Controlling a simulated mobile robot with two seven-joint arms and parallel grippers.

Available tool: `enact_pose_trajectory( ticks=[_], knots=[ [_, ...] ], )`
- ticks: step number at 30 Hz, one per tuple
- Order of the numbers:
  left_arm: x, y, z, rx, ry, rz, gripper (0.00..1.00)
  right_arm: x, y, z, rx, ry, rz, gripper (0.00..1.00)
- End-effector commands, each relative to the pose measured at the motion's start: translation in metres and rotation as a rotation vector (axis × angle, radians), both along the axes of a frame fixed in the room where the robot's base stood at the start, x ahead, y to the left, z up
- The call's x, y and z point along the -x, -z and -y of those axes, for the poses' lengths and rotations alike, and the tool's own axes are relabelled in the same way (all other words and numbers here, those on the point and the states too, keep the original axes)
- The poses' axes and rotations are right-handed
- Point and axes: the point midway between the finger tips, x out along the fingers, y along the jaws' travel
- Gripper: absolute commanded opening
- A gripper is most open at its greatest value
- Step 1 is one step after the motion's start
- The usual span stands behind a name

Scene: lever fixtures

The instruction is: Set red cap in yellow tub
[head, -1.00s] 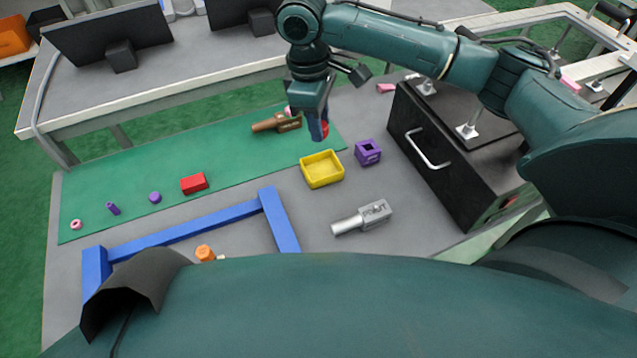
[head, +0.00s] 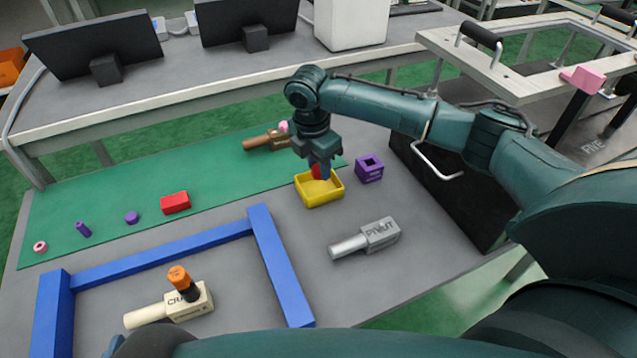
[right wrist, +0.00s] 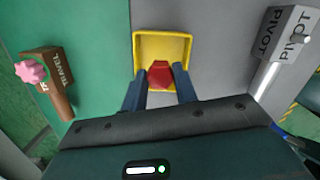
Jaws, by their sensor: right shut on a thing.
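The red cap (right wrist: 160,74) is between the two fingers of my right gripper (right wrist: 160,88), which is shut on it. In the right wrist view the cap appears over the yellow tub (right wrist: 146,40), near the tub's edge on my gripper's side. In the head view the yellow tub (head: 322,198) stands on the grey table, and my right gripper (head: 320,172) points down at its back part with the red cap (head: 316,170) partly hidden by the fingers. I cannot tell whether the cap touches the tub floor. My left gripper is not in view.
A purple block with a square hole (head: 369,169) stands close right of the tub. A grey PIVOT piece (head: 366,239) lies in front. A brown lever piece (head: 266,140) is behind left. A red block (head: 175,203) lies on the green mat. A blue frame (head: 270,250) stands left.

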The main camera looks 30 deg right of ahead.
Motion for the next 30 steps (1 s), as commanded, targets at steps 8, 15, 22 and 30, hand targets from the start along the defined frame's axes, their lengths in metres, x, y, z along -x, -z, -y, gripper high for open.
enact_pose_trajectory(
  ticks=[8, 15, 22, 30],
  knots=[
    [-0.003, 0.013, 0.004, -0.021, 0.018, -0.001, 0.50, 0.001, 0.042, 0.000, 0.001, 0.000, -0.002, 0.01],
    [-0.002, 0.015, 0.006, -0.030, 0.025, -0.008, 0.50, 0.000, 0.048, 0.000, 0.000, 0.000, 0.001, 0.01],
    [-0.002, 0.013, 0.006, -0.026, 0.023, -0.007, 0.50, 0.000, 0.051, 0.000, 0.000, 0.000, 0.001, 0.30],
    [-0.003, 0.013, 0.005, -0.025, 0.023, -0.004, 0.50, 0.000, 0.051, 0.000, 0.000, 0.001, 0.001, 0.38]
  ],
)
